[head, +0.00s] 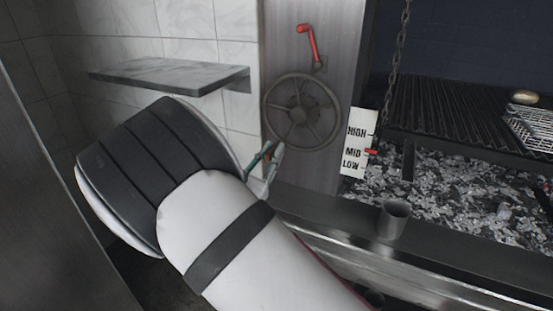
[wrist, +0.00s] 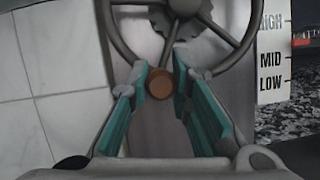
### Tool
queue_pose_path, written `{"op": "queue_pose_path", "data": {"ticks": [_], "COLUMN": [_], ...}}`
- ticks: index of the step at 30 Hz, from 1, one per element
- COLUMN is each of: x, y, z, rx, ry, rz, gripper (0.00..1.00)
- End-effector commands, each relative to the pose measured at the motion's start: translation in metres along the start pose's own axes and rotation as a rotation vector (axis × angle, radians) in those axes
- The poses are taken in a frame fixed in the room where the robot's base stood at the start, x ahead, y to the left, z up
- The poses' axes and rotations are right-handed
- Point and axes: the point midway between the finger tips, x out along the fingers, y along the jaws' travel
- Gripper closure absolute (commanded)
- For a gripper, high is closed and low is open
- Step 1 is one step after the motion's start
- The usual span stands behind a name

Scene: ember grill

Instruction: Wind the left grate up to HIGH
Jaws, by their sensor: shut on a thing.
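A grey spoked hand wheel (head: 300,112) is mounted on the steel post left of the grill. My gripper (head: 270,163) is at the wheel's lower left in the head view. In the wrist view, my gripper (wrist: 160,82) has its teal-padded fingers closed around the wheel's round brown knob (wrist: 159,84), at the bottom of the rim. The white height scale (head: 355,143) reads HIGH, MID and LOW from top to bottom. Its red pointer (head: 371,152) stands about level with MID. The dark left grate (head: 440,108) hangs on a chain (head: 399,50) above the embers.
A stone shelf (head: 168,75) juts from the tiled wall to the left. A metal cup (head: 393,219) stands on the grill's front ledge.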

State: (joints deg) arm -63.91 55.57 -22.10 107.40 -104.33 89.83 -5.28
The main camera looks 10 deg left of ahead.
Motion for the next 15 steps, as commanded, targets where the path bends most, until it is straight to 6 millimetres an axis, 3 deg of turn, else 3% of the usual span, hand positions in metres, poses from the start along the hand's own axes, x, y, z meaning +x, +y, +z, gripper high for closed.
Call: {"op": "queue_pose_path", "data": {"ticks": [15], "x": [0.010], "y": [0.041], "z": [0.024], "rx": [0.457], "ry": [0.008], "rz": [-0.185], "gripper": [1.00]}}
